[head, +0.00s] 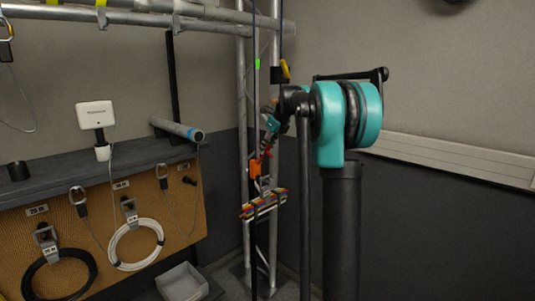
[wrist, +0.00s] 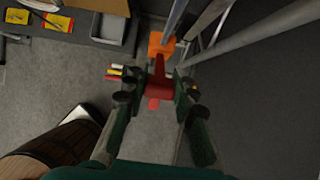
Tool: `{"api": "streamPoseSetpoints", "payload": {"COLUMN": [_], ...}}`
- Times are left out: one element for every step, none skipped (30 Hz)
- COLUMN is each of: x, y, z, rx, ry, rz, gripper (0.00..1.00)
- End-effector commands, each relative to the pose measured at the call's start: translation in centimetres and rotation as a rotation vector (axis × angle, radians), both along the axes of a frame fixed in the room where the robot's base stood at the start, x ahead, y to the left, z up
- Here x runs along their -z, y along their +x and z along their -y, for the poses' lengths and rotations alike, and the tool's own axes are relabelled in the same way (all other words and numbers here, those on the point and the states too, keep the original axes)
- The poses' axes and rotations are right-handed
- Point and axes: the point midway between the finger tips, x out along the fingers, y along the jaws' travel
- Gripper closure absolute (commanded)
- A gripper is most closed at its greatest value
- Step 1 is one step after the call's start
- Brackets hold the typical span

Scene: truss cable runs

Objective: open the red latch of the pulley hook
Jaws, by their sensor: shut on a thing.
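The orange pulley hook (head: 254,169) hangs by the upright truss poles in the head view, and its orange body shows in the wrist view (wrist: 161,45). Its red latch (wrist: 159,80) stands between my fingertips in the wrist view. My gripper (wrist: 160,88) is shut on the red latch, with one finger on each side. In the head view my gripper (head: 267,143) is small and partly hidden by my arm, just above the hook. I cannot tell how far the latch is swung.
A bundle of coloured strips (head: 263,205) hangs below the hook. Grey truss poles (head: 242,90) stand close by. At left, a dark bench (head: 60,181) carries a white device (head: 95,115). Its front board holds coiled cables (head: 137,243). A grey bin (head: 182,283) sits below.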

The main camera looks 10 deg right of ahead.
Motion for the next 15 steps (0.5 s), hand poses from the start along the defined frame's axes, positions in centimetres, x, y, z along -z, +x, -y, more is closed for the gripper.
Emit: {"api": "streamPoseSetpoints", "payload": {"x": [-0.3, -0.4, -0.5, -0.6, -0.7, -0.8, -0.9, -0.9, -1.0, -1.1, -1.1, -1.1, -1.2, -1.2, -1.2], "y": [0.6, 0.8, 1.1, 1.2, 1.4, 1.7, 1.9, 2.1, 2.3, 2.3, 2.5, 2.7, 2.8, 3.0, 3.2], "z": [-0.4, -0.6, -0.7, -0.9, -1.1, -1.2, -1.3, -1.5, -1.7, -1.7, -1.8, -1.9, -2.0, -2.2, -2.3], "rx": [-0.003, -0.005, -0.003, -0.004, -0.003, -0.003, -0.002, -0.002, -0.003, -0.001, 0.000, 0.000, 0.000, 0.000, -0.001], "ry": [-0.026, -0.043, -0.064, -0.079, -0.094, -0.114, -0.127, -0.141, -0.159, -0.156, -0.155, -0.154, -0.154, -0.154, -0.152], "rz": [-0.034, -0.057, -0.086, -0.107, -0.127, -0.153, -0.173, -0.192, -0.216, -0.214, -0.211, -0.211, -0.210, -0.210, -0.209], "gripper": [1.00, 1.00, 1.00, 1.00, 1.00, 1.00, 1.00, 1.00, 1.00, 1.00, 1.00, 1.00, 1.00, 1.00, 1.00]}}
